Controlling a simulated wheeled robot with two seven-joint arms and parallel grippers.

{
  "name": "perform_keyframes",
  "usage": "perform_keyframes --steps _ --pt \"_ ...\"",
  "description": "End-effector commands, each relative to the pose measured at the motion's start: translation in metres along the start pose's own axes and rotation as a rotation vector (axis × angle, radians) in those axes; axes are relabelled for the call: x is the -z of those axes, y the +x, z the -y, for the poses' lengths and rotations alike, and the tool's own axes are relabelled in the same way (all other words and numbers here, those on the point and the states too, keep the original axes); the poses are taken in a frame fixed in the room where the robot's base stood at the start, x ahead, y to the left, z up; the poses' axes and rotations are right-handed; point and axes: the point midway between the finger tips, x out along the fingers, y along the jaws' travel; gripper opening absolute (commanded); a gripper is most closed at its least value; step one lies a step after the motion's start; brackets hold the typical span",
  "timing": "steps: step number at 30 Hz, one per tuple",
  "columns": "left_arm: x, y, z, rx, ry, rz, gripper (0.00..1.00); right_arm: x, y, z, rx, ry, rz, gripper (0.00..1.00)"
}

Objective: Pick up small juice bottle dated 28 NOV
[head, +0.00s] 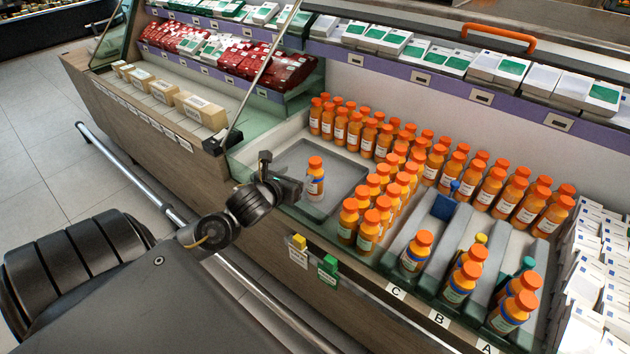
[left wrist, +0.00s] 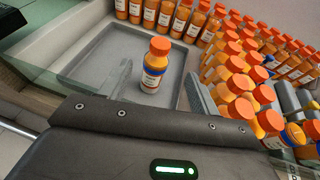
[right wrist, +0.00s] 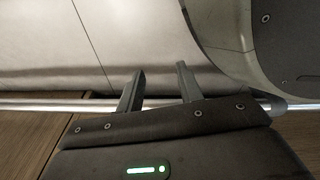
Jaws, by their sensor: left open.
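A small orange juice bottle (head: 315,184) with an orange cap and a blue-and-white label stands upright and alone in a grey tray (head: 345,200). It also shows in the left wrist view (left wrist: 154,72). Its date is too small to read. My left gripper (head: 287,184) is open and empty, at the near left side of the bottle. In the left wrist view the bottle stands ahead, between the lines of the two fingers (left wrist: 162,82), apart from them as far as I can see. My right gripper (right wrist: 160,72) is open and empty in the right wrist view, away from the bottles.
Many similar bottles (head: 385,190) stand in rows right of and behind the tray. Lanes marked C (head: 396,292), B and A hold more bottles at the right. A metal rail (head: 135,175) runs along the counter.

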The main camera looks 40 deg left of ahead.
Motion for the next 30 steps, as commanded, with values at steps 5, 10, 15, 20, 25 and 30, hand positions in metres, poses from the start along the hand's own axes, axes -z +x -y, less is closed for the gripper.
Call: perform_keyframes --steps 5,10,15,20,25,30 --pt "-0.001 0.016 0.000 -0.001 -0.001 0.001 0.62 -0.005 0.001 -0.001 -0.001 -0.001 0.004 0.36" --pt "-0.001 0.042 0.000 -0.002 -0.002 0.000 0.62 -0.013 0.004 -0.003 -0.003 -0.003 0.008 0.36" --pt "0.000 0.055 0.000 0.000 -0.003 -0.001 0.62 -0.016 0.005 -0.004 -0.004 -0.004 0.010 0.36" --pt "0.000 0.059 0.001 0.000 -0.003 -0.002 0.62 -0.017 0.004 -0.004 -0.004 -0.004 0.010 0.36" --pt "-0.001 0.082 0.001 -0.002 -0.007 -0.003 0.62 -0.032 0.007 -0.008 -0.010 -0.008 0.021 0.36" --pt "0.000 0.103 0.000 -0.002 -0.005 -0.003 0.62 -0.036 0.009 -0.009 -0.011 -0.009 0.022 0.36"
